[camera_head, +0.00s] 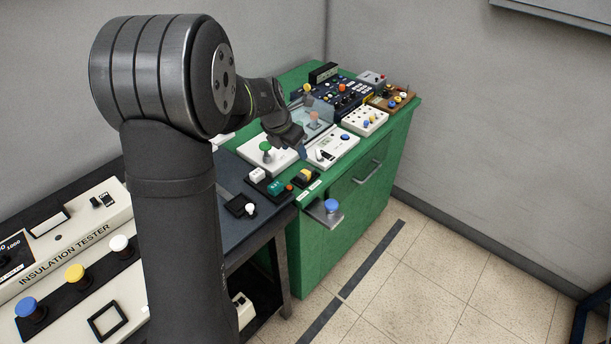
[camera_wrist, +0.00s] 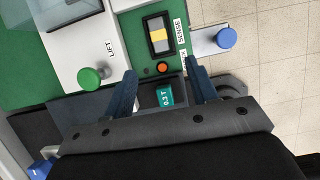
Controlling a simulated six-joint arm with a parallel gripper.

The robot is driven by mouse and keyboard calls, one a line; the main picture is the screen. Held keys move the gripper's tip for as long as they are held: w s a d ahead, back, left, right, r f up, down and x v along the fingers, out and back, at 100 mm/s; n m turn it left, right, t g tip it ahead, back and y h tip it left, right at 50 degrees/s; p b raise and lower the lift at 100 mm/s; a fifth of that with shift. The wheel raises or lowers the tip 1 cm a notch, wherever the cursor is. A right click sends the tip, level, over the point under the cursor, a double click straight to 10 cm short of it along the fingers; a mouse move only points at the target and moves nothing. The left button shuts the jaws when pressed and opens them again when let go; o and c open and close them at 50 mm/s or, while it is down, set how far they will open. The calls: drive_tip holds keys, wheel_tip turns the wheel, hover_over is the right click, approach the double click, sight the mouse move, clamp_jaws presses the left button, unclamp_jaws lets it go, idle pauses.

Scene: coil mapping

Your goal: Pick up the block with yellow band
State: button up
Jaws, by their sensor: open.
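The block with the yellow band (camera_wrist: 159,35) is black with a yellow and pale stripe. It sits in a dark recessed holder in the upper middle of the wrist view, beside the SENSE label. It also shows in the head view (camera_head: 304,176), on the front part of the green bench. My gripper (camera_wrist: 161,77) is open and empty; its two blue fingers are apart. In the wrist view the banded block lies beyond the fingertips. A teal block marked 0.3 T (camera_wrist: 165,96) appears between the fingers. In the head view my gripper (camera_head: 299,149) hangs above the bench.
An orange button (camera_wrist: 162,67) lies between the two blocks. A green knob (camera_wrist: 90,79) stands at left on a white panel. A blue knob (camera_wrist: 227,38) sits on a side shelf at right. A clear lid (camera_head: 313,117) and several instruments stand behind my gripper.

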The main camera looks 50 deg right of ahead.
sight(305, 172)
drive_tip(key=x, duration=1.3)
drive_tip(key=shift+w+d, duration=0.1)
drive_tip(key=shift+w, duration=0.05)
drive_tip(key=shift+c, duration=0.2)
drive_tip(key=c, duration=1.1)
